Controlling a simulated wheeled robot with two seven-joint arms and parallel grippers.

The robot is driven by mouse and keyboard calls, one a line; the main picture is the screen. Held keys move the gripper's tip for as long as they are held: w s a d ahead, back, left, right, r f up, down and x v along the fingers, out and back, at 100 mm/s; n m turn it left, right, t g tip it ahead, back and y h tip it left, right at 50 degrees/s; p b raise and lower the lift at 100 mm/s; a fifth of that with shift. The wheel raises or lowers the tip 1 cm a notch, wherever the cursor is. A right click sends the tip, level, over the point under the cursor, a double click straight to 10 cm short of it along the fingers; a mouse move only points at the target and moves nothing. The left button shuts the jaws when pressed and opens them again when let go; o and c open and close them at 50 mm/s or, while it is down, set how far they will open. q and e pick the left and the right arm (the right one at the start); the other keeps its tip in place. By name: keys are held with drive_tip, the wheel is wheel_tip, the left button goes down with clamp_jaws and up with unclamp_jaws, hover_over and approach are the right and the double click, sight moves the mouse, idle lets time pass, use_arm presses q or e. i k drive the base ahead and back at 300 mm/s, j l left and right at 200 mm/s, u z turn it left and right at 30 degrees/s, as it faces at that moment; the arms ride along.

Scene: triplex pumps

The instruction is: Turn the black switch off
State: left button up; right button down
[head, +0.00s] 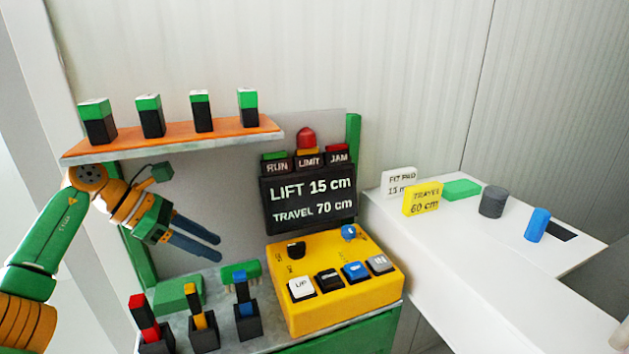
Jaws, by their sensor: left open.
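A yellow control box (335,306) stands on the bench at the centre. The black switch (296,249), a small rotary knob, sits on its upper left; its small labels are too blurred to read, so I cannot tell its setting. A blue knob (349,232) is at the upper right of the box. Below are a white button (301,288), a black button (329,279), a blue button (356,271) and a grey button (380,264). My left gripper (217,250) is open and empty, left of the black switch and apart from it. My right gripper is out of view.
A black display (309,198) stands behind the box. An orange shelf (175,142) with several green-and-black blocks is above my left gripper. Red, yellow and blue levers (246,305) stand below it. A white table (480,230) with loose items extends right.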

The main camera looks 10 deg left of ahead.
sight(296, 250)
drive_tip(key=k+j, duration=0.15)
drive_tip(key=j, duration=0.2)
drive_tip(key=k+j, duration=0.15)
drive_tip(key=j, duration=0.25)
drive_tip(key=k+j, duration=0.2)
drive_tip(key=j, duration=0.15)
drive_tip(key=k+j, duration=0.15)
drive_tip(key=j, duration=0.25)
drive_tip(key=k+j, duration=0.15)
drive_tip(key=j, duration=0.2)
